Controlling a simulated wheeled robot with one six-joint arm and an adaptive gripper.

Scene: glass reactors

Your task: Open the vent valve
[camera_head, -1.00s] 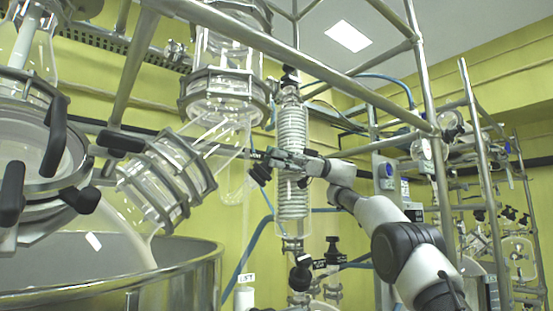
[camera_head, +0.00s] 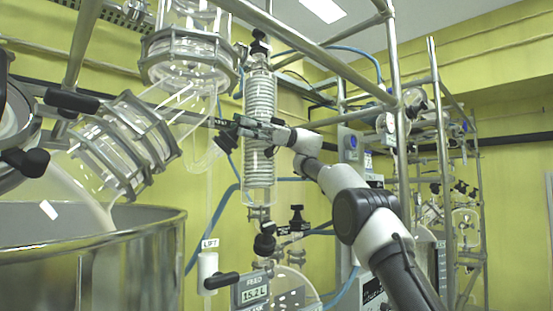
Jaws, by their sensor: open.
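My gripper (camera_head: 238,126) is open at the end of my arm, in front of the coiled glass condenser (camera_head: 260,92). Its fingers point left in the picture. A black knob (camera_head: 227,139) shows at or just below the fingertips; I cannot tell whether they touch it. Another black knob (camera_head: 260,46) sits on top of the condenser. A black valve knob (camera_head: 264,245) is below the condenser, with a black fitting (camera_head: 297,216) to its right. No label tells which of these is the vent valve.
A steel vessel (camera_head: 150,262) fills the lower left, with clamped glass necks (camera_head: 190,58) above. Steel frame tubes (camera_head: 320,48) cross the top and right. A LIFT post (camera_head: 208,270) and a FEED display (camera_head: 254,290) stand at the bottom. Yellow wall lies behind.

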